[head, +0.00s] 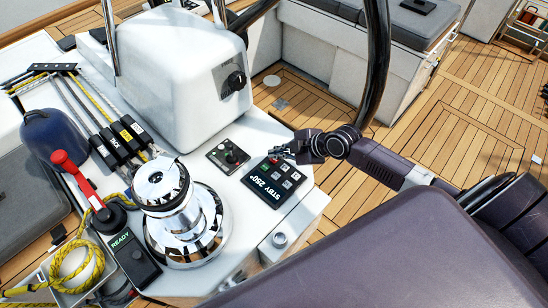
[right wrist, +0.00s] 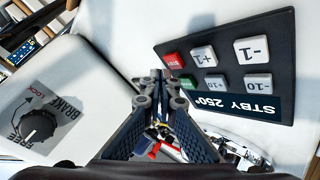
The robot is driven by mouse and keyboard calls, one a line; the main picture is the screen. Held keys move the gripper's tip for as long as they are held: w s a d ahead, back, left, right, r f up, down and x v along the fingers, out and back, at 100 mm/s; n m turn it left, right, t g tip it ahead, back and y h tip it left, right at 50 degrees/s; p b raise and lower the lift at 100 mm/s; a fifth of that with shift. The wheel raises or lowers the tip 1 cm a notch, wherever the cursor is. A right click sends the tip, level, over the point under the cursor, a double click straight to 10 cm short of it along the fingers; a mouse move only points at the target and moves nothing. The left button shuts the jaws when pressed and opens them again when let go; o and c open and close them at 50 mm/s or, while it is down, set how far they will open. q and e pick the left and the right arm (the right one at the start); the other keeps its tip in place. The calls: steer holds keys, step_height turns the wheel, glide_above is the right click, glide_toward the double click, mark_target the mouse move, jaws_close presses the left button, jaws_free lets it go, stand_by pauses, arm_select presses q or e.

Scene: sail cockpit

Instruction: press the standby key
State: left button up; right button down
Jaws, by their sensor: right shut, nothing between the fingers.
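The black autopilot keypad (head: 257,205) lies on the white console, and its display reads "STBY 250°". In the right wrist view the keypad (right wrist: 235,66) shows a red key (right wrist: 174,60), a green key (right wrist: 187,84) and white keys marked with plus and minus numbers. The lettering on the red and green keys is too small to read. My right gripper (head: 275,154) is shut and empty at the keypad's far edge, by the red key. In the right wrist view its closed fingertips (right wrist: 160,76) appear just left of the red and green keys. I cannot tell whether they touch. My left gripper is out of view.
A small panel with a black knob (head: 232,156) sits left of the keypad. A chrome winch (head: 188,215), a red-handled lever (head: 75,172) and a "READY" box (head: 134,262) stand further left. The wheel rim (head: 376,60) rises behind my right arm. A "BRAKE" knob (right wrist: 38,125) shows in the right wrist view.

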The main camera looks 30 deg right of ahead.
mark_target(276, 161)
step_height(276, 161, up, 5)
steer(key=p, duration=0.4)
stand_by(0.5)
stand_by(0.5)
